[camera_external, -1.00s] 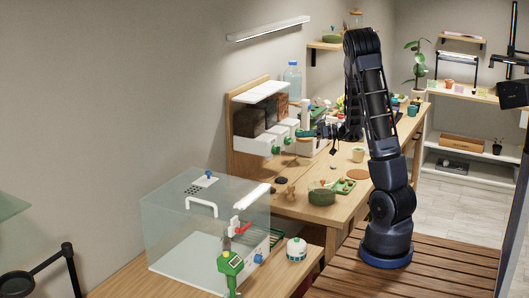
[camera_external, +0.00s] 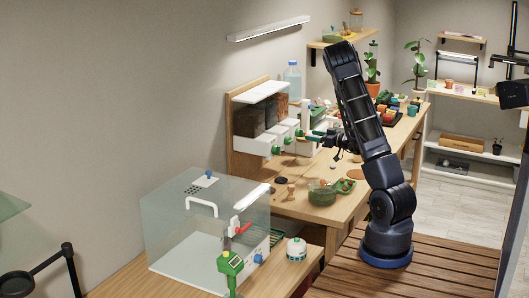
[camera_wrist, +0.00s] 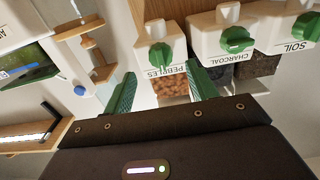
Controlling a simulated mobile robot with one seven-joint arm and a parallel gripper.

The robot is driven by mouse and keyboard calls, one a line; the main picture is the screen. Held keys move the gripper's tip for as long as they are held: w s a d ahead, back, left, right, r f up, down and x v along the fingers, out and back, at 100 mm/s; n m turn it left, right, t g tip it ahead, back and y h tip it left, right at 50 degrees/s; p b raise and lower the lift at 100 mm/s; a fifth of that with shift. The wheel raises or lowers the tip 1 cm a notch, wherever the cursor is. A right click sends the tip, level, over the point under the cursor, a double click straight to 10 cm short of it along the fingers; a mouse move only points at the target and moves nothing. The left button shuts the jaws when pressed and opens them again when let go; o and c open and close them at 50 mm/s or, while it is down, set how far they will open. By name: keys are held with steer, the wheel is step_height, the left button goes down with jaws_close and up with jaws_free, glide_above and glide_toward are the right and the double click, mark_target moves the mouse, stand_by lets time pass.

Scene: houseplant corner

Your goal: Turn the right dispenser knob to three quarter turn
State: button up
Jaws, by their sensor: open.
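Three white dispensers stand in a row in a wooden rack. In the wrist view they appear upside down, labelled PEBBLES, CHARCOAL and SOIL. The right dispenser in the external view seems to be the pebbles one; its green knob (camera_wrist: 160,55) shows in the wrist view. My gripper (camera_wrist: 161,70) is open, its two green fingers on either side of the pebbles label, with the knob just beyond the fingertips. No contact with the knob is visible. In the external view my gripper (camera_external: 322,136) is close in front of the rack's right end. The knob's exact angle is hard to read.
The charcoal knob (camera_wrist: 237,40) and soil knob (camera_wrist: 305,27) are beside the pebbles knob. A clear bottle (camera_external: 292,77) stands behind the rack. A glass case (camera_external: 205,230) stands at the front left.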

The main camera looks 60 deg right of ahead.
mark_target(298, 134)
steer(key=shift+w, duration=2.6)
steer(key=c, duration=1)
